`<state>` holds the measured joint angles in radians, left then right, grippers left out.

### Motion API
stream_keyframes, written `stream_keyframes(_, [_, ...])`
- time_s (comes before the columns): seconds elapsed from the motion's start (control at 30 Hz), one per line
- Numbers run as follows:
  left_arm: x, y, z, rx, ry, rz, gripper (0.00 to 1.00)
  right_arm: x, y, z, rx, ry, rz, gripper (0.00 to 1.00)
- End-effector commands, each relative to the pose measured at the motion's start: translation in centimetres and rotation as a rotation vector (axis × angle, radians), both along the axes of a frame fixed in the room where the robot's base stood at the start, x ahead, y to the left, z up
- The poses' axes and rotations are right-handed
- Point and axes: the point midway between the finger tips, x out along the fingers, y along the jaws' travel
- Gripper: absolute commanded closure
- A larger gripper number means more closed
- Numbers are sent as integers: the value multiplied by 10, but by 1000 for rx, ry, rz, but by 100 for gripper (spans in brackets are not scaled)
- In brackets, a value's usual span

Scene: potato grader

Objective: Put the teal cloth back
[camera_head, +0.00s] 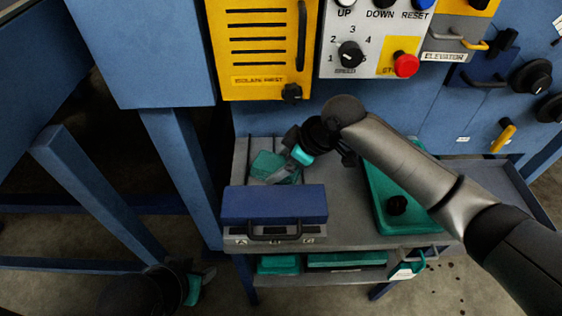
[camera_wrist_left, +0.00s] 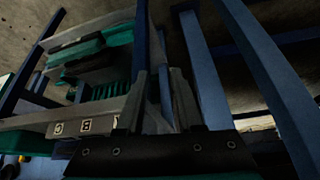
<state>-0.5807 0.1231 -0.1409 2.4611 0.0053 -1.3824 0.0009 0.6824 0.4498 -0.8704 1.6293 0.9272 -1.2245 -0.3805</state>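A teal patch that looks like the teal cloth (camera_head: 267,163) lies at the back left of the cart top, behind a blue box, in the head view. My right gripper (camera_head: 280,175) reaches down over it from the right. Its fingers overlap the teal patch, and I cannot tell whether they hold it. My left gripper (camera_head: 205,280) is low at the bottom left, off the cart and away from the cloth. In the left wrist view its two fingers (camera_wrist_left: 164,90) stand apart with nothing between them.
The blue box (camera_head: 273,204) with a black handle stands at the cart's front left, above labels A, B and C. A teal tray (camera_head: 385,205) lies at the right, partly under my right arm. Teal items (camera_head: 345,259) sit on the lower shelf. A control panel (camera_head: 368,40) is behind.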

Motion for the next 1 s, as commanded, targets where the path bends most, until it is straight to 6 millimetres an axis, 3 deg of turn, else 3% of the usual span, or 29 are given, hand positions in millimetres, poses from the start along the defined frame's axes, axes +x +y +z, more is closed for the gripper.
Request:
stream_keyframes(0.1, [0,0,0,0,-1,0,64,0,0,0,0,1,1,0])
stream_keyframes(0.5, [0,1,-4,5,17,4,64,-2,-4,10,0,-1,-1,0])
stream_keyframes(1.0, [-9,8,-62,36,157,13,64,-18,-33,66,0,-1,-1,0])
